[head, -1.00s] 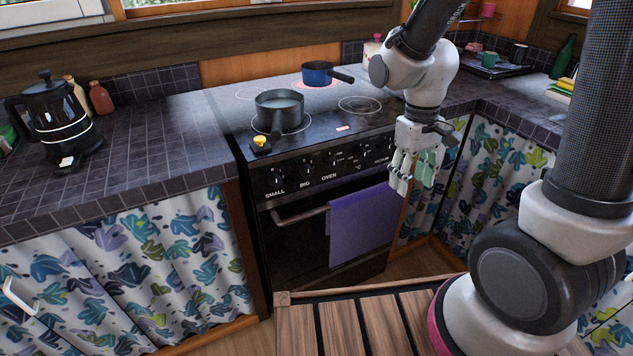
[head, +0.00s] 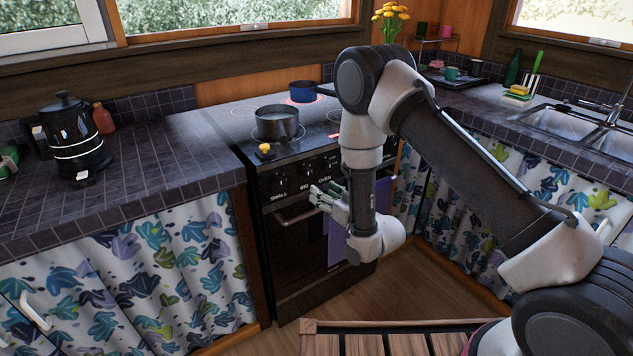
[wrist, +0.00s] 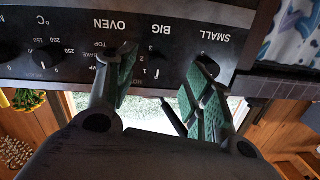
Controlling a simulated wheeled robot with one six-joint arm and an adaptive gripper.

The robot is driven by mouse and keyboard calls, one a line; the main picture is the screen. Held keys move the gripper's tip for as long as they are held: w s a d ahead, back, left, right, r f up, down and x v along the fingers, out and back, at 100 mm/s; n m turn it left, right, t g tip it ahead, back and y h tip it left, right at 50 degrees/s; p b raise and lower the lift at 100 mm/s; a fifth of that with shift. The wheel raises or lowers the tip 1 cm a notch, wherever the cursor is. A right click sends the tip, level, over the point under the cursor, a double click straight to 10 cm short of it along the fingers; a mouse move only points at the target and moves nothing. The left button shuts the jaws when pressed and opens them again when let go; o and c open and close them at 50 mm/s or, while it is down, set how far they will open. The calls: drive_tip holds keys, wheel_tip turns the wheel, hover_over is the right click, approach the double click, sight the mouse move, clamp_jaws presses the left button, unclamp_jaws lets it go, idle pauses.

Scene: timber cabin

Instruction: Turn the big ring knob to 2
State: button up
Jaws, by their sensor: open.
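The big ring knob (head: 304,170) is a small dark knob on the stove's black front panel, above the label BIG. In the wrist view, where the panel appears upside down, the knob (wrist: 160,58) sits between the fingers, with pale numbers 1, 2 and 3 beside it. My gripper (head: 328,200) is open in front of the panel, just below and right of the knob in the head view. In the wrist view its green-padded fingers (wrist: 163,68) are spread apart with nothing between them touching the pads.
The SMALL knob (head: 281,180) is close on the left. A dark pot (head: 277,122) stands on the front ring, a blue pan (head: 303,91) on the glowing back ring. A yellow-topped item (head: 264,149) sits at the stove's front edge. A purple towel (head: 336,240) hangs below.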

sight(309, 176)
drive_tip(key=shift+t, duration=0.3)
drive_tip(key=x, duration=0.2)
drive_tip(key=r+x, duration=0.1)
drive_tip(key=x, duration=0.4)
drive_tip(key=shift+w+a+r, duration=0.25)
drive_tip(key=shift+w+r, duration=0.1)
drive_tip(key=c, duration=1)
